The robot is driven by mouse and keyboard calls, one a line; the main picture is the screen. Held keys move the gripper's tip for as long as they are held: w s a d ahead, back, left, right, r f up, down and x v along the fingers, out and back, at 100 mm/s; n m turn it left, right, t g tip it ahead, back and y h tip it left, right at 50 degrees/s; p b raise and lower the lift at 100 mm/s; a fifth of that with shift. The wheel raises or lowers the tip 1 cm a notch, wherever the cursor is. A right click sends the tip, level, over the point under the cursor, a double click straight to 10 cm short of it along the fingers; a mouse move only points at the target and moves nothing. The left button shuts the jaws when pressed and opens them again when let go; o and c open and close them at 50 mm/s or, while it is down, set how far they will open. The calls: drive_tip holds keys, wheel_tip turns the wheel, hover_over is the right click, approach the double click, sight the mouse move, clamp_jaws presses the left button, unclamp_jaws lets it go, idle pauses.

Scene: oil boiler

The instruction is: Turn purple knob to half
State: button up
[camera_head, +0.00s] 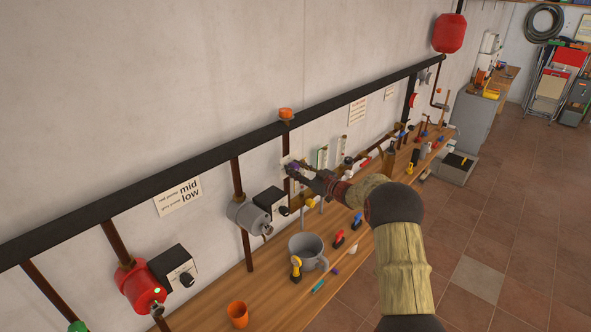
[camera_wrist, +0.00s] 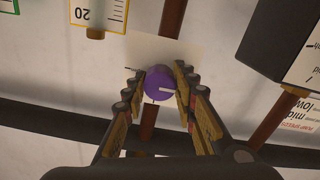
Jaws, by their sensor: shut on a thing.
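The purple knob (camera_wrist: 159,84) sits in front of a vertical brown pipe, with a pale plate (camera_wrist: 190,50) behind it, in the wrist view. It carries a light line pointing to the right in that view. My gripper (camera_wrist: 159,80) is shut on the knob, one finger on each side. In the head view the purple knob (camera_head: 293,167) is small and partly hidden by my gripper (camera_head: 292,170), which reaches to the wall from the right.
A dark horizontal pipe (camera_head: 200,165) runs along the wall above. A grey pump (camera_head: 247,215) with a black box (camera_head: 268,202) is left of my gripper. Below, the wooden bench (camera_head: 215,290) holds a grey bucket (camera_head: 306,250), an orange cup (camera_head: 237,314) and several tools.

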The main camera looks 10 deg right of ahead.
drive_tip(key=c, duration=0.5)
drive_tip(key=shift+o, duration=0.2)
drive_tip(key=shift+m, duration=0.3)
drive_tip(key=shift+r+m+p, duration=0.15)
drive_tip(key=shift+m+p, duration=0.65)
drive_tip(key=shift+m, duration=0.1)
drive_tip(key=m+p, duration=0.3)
drive_tip(key=m, duration=0.2)
drive_tip(key=m+p, duration=0.2)
drive_tip(key=m, duration=0.4)
drive_tip(key=shift+d+m+p, duration=0.1)
drive_tip(key=shift+m+p, duration=0.2)
drive_tip(key=shift+m, duration=0.1)
drive_tip(key=shift+m+p, duration=0.6)
drive_tip(key=shift+m, duration=1.2)
